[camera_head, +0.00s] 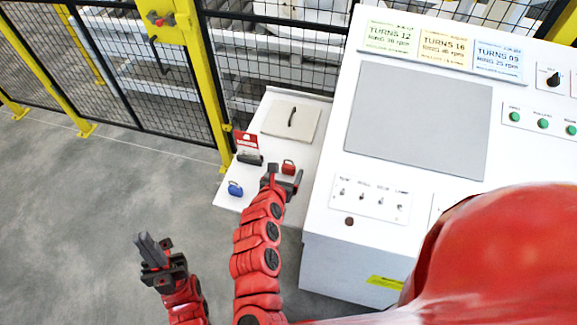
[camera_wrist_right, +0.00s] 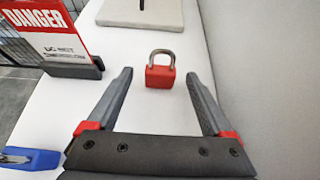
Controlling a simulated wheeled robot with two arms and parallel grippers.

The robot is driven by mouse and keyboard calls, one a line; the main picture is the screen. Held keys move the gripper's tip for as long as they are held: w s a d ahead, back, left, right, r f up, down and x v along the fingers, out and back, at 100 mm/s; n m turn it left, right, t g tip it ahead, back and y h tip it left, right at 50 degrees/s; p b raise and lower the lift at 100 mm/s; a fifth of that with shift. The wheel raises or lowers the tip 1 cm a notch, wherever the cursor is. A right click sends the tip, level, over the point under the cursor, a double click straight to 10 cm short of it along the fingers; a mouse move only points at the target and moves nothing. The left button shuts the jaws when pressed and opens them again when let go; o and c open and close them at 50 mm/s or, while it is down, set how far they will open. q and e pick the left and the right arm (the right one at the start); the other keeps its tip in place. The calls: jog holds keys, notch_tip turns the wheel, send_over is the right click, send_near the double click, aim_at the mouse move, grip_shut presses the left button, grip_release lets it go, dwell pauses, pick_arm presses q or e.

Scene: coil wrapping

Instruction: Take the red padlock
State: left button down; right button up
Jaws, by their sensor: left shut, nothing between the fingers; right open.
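The red padlock (camera_head: 288,167) stands on the white side shelf in the head view, just beyond my right gripper. In the right wrist view the red padlock (camera_wrist_right: 160,72) stands upright with its grey shackle up, ahead of and between the two fingertips. My right gripper (camera_head: 284,178) is open and empty; its spread fingers (camera_wrist_right: 162,85) show in the wrist view, apart from the padlock. My left gripper (camera_head: 150,245) is shut and empty, over the floor at the lower left, away from the shelf.
A blue padlock (camera_head: 235,188) lies to the left on the white shelf (camera_head: 262,150). A red and white danger sign (camera_head: 247,141) stands behind it. A beige plate (camera_head: 291,120) with a dark handle lies further back. The white control console (camera_head: 330,190) rises to the right.

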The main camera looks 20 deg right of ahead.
jog(key=shift+p+x, duration=0.35)
jog(key=shift+x, duration=1.15)
grip_shut()
